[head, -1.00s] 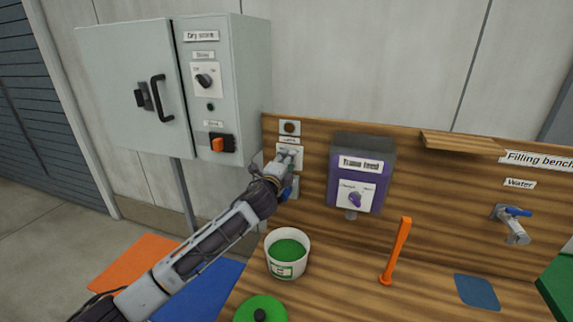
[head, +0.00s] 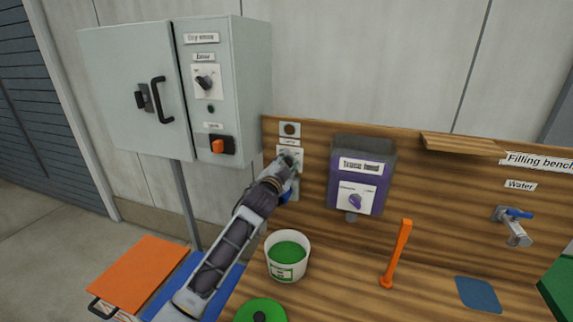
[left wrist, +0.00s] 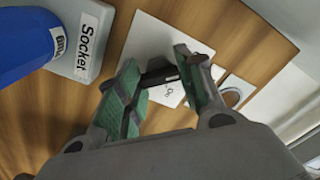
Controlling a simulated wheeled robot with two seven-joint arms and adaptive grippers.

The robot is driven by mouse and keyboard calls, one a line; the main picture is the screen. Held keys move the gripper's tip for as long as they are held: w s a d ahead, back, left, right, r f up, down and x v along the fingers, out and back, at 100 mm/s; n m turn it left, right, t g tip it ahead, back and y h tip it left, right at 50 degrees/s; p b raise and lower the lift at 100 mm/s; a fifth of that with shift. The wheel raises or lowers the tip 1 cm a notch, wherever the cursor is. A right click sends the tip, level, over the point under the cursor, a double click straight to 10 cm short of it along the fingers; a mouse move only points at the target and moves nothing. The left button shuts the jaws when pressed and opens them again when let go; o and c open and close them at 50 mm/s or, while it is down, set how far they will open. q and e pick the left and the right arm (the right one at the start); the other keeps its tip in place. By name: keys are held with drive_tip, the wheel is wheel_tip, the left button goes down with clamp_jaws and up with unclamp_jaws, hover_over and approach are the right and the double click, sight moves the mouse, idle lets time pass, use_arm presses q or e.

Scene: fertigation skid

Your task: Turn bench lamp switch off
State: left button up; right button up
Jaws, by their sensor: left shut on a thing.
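The bench lamp switch is a small dark knob (left wrist: 158,74) on a white plate (left wrist: 150,42), seen in the left wrist view. Lettering that looks like "On" is printed on the plate. My left gripper (left wrist: 162,82) is shut on the knob, one finger on each side. In the head view my left gripper (head: 289,160) reaches up to the wooden backboard and covers most of the switch. A small plate with a round brown disc (head: 290,129) sits just above it. My right gripper is not in view.
A blue plug is at the box labelled "Socket" (left wrist: 84,42), close beside the gripper. A purple-fronted feed box (head: 352,185) is to the right. A white tub (head: 288,268) of green contents stands below. A grey cabinet (head: 130,90) is at left.

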use_arm(q)
drive_tip(key=shift+f+n, duration=0.1)
drive_tip(key=shift+n, duration=0.2)
drive_tip(key=o, duration=1)
drive_tip(key=shift+v, duration=6)
